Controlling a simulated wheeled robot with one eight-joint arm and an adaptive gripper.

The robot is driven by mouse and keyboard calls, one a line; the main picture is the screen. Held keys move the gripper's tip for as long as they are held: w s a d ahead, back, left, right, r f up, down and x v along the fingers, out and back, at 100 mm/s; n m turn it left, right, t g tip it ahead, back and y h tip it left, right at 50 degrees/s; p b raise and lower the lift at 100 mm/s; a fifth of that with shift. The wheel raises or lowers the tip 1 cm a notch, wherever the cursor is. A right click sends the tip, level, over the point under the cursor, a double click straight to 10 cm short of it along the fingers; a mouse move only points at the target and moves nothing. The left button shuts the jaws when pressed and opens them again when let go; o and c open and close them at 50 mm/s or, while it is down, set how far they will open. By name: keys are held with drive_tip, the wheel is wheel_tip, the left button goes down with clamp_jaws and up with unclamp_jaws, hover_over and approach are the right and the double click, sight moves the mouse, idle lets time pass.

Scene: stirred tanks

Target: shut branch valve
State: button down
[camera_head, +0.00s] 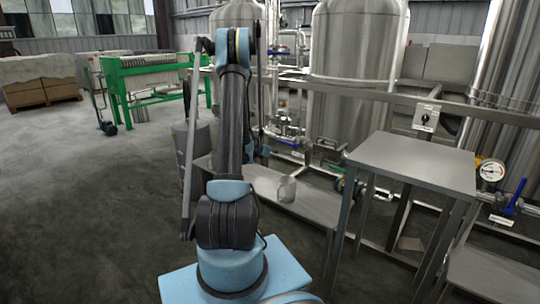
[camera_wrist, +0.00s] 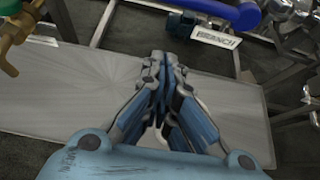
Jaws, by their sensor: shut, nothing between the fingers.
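The branch valve's blue lever (camera_wrist: 215,10) crosses the top edge of the wrist view and is cut off there. A white label (camera_wrist: 214,38) just below it ends in "NCH". My gripper (camera_wrist: 165,60) is shut and empty. Its fingertips point toward the lever and appear apart from it, with the label to their upper right. In the head view my arm covers the middle, and the gripper cannot be made out clearly. A blue handle (camera_head: 288,142) shows on the pipework right of my arm; I cannot tell whether it is the same valve.
A taller metal table (camera_head: 412,160) stands to the right. Another blue lever (camera_head: 510,203) and a gauge (camera_head: 491,171) are at far right. Brass fittings (camera_wrist: 18,30) show at upper left. The left floor is open.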

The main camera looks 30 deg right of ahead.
sight(286, 143)
drive_tip(key=shift+w+d+r, duration=0.2)
drive_tip(key=shift+w+d, duration=0.15)
drive_tip(key=shift+d, duration=0.45)
drive_tip(key=shift+w+d+r, duration=0.25)
drive_tip(key=shift+w+d, duration=0.1)
drive_tip(key=shift+d, duration=0.45)
drive_tip(key=shift+w+d+r, duration=0.2)
drive_tip(key=shift+w+d, duration=0.15)
drive_tip(key=shift+d, duration=0.45)
drive_tip(key=shift+d, duration=0.1)
